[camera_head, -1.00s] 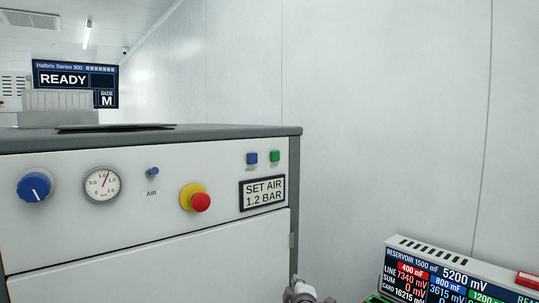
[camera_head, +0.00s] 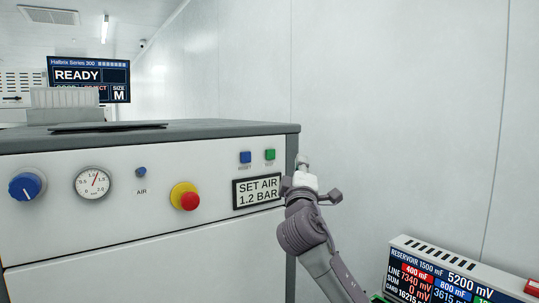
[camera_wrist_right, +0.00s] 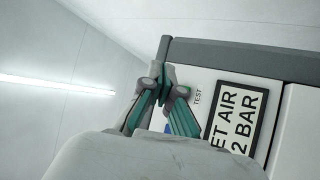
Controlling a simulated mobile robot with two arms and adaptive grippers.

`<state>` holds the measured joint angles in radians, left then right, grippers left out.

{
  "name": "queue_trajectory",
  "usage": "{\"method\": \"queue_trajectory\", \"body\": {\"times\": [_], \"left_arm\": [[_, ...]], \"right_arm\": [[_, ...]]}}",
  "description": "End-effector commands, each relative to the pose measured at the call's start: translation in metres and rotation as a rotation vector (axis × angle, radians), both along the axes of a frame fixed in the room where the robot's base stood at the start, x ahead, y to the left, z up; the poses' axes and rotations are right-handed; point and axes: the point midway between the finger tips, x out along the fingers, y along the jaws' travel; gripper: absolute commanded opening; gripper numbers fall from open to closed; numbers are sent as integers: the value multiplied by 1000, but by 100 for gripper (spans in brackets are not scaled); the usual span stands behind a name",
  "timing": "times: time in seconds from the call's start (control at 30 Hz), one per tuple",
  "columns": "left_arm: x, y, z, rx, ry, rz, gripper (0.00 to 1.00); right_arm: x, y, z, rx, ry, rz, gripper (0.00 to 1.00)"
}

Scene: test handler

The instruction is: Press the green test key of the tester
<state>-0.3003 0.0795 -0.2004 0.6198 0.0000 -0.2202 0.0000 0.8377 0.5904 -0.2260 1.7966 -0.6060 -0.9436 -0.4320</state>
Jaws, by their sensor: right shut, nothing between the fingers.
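The tester's green test key (camera_head: 270,154) sits at the upper right of the white front panel, beside a blue key (camera_head: 245,157). My right gripper (camera_head: 303,161) is shut and empty. In the head view it appears just right of the panel's right edge, at about the green key's height and apart from it. In the right wrist view the closed fingertips (camera_wrist_right: 164,84) overlap the panel's corner beside the TEST label. Only a small bit of the green key (camera_wrist_right: 188,91) shows there, mostly hidden by a finger; contact cannot be told. My left gripper is out of view.
The panel also carries a sign (camera_head: 258,190) reading SET AIR 1.2 BAR, a red button on yellow (camera_head: 187,197), a gauge (camera_head: 93,183) and a blue knob (camera_head: 27,186). A display unit (camera_head: 455,270) stands lower right. The wall side is clear.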

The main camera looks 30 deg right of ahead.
Motion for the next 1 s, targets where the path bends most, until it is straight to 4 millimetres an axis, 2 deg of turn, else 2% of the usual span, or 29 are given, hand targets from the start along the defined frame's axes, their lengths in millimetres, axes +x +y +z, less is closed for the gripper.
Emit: {"method": "queue_trajectory", "body": {"times": [0.27,0.43,1.0], "left_arm": [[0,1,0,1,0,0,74],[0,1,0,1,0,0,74],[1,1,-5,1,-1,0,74]], "right_arm": [[0,0,0,0,0,0,0],[8,1,0,1,0,2,0],[78,6,-1,1,-1,1,0]]}}
